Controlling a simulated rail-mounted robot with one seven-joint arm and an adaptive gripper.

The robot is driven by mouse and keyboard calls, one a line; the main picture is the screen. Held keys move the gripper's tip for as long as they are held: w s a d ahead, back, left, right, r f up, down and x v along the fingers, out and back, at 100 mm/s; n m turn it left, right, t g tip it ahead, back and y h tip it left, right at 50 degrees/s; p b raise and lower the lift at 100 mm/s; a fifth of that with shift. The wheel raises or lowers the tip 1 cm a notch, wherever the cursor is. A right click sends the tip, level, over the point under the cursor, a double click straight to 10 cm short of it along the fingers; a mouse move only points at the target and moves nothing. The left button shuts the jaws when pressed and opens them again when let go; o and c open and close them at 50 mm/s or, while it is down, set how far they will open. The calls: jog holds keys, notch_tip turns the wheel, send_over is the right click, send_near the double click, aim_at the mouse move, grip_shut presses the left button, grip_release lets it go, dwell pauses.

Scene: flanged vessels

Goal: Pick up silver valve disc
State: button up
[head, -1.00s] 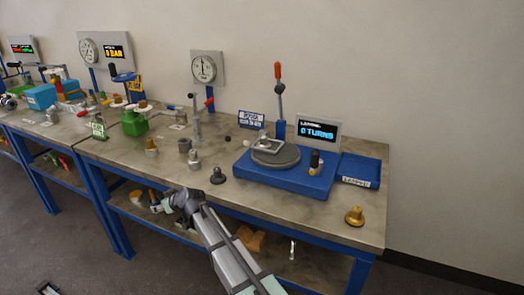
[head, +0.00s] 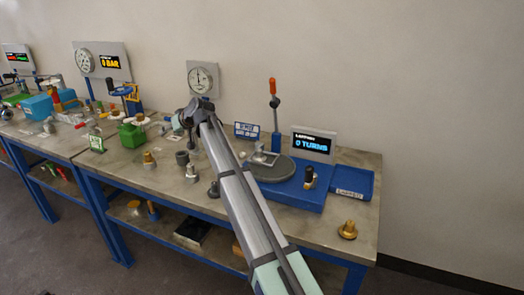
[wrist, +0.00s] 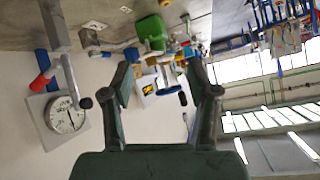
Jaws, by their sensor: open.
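A small silver piece (head: 192,174) stands on the bench, left of my forearm in the head view; it looks like the silver valve disc, but it is too small to be sure. A dark grey cup-like piece (head: 182,158) stands just behind it. A darker piece (head: 213,190) stands to its right, close beside my forearm in the picture. My gripper (head: 184,118) is raised over the back of the bench, beyond and above the silver piece. In the wrist view my gripper (wrist: 165,85) has its two fingers spread, with nothing between them. The silver piece cannot be made out there.
A blue lapping stand (head: 300,196) with a round grey plate (head: 273,170) is right of my arm. A blue tray (head: 352,182) and a brass piece (head: 348,230) are at the right end. A green container (head: 132,137) and gauge (head: 201,78) are near my gripper.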

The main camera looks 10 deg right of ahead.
jog(key=w+d+r+m+p, duration=0.1)
jog(key=w+d+r+p, duration=0.15)
jog(key=d+r, duration=0.4)
jog(key=m+g+h, duration=0.8)
jog(key=m, duration=0.3)
send_over(259, 149)
jog(key=f+p, duration=0.1)
jog(key=f, duration=0.3)
jog(key=f+p, duration=0.1)
jog(key=f, duration=0.7)
jog(key=shift+s+f+p, duration=0.25)
jog(key=shift+f+p, duration=0.05)
jog(key=shift+p, duration=0.1)
jog(key=shift+f+p, duration=1)
jog(key=shift+f, duration=1.6)
grip_shut()
